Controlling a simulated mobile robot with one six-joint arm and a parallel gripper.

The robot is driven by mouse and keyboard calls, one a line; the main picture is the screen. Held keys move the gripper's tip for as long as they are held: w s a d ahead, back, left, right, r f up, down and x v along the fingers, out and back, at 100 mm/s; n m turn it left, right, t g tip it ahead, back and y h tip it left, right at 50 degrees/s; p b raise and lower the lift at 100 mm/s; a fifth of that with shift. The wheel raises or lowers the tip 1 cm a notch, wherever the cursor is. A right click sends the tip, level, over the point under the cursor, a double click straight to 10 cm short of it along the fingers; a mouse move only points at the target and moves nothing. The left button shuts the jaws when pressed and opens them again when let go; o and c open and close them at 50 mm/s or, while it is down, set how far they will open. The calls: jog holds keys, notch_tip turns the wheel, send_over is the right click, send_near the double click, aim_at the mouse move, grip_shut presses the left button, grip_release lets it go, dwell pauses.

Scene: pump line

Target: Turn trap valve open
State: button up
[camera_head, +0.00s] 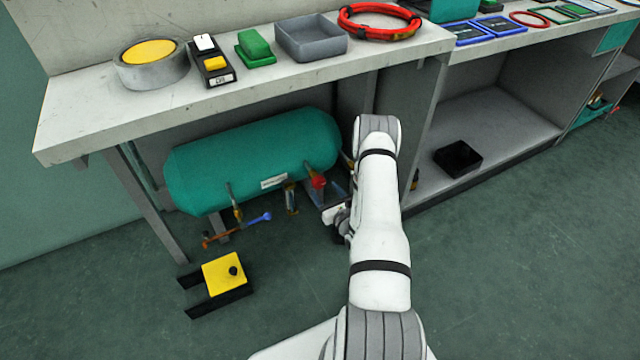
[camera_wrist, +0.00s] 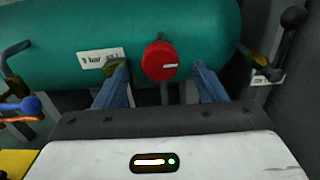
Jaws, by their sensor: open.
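A teal tank (camera_head: 255,155) lies under the bench, with several fittings along its lower side. A red round knob (camera_head: 318,181) is at its lower right; the knob also shows in the wrist view (camera_wrist: 160,61). A lever with a blue ball end (camera_head: 266,217) hangs below the tank's left part. A black-ball lever (camera_wrist: 292,18) with a small white tag is at the wrist view's right. I cannot tell which fitting is the trap valve. My gripper (camera_wrist: 161,70) is open, its blue fingers appearing on either side of the red knob, contact unclear.
The bench top (camera_head: 100,105) overhangs the tank. A bench leg (camera_head: 148,195) stands at the left. A yellow-topped block (camera_head: 222,271) with black sides is on the floor. A black bin (camera_head: 458,156) sits on the lower shelf at right. The floor in front is mostly clear.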

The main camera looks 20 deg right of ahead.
aim_at(320, 184)
jog(key=shift+w+a+b, duration=0.1)
jog(key=shift+w+b, duration=0.6)
jog(key=shift+w, duration=2.05)
jog(key=shift+c, duration=0.5)
jog(key=c, duration=0.9)
jog(key=shift+o, duration=0.2)
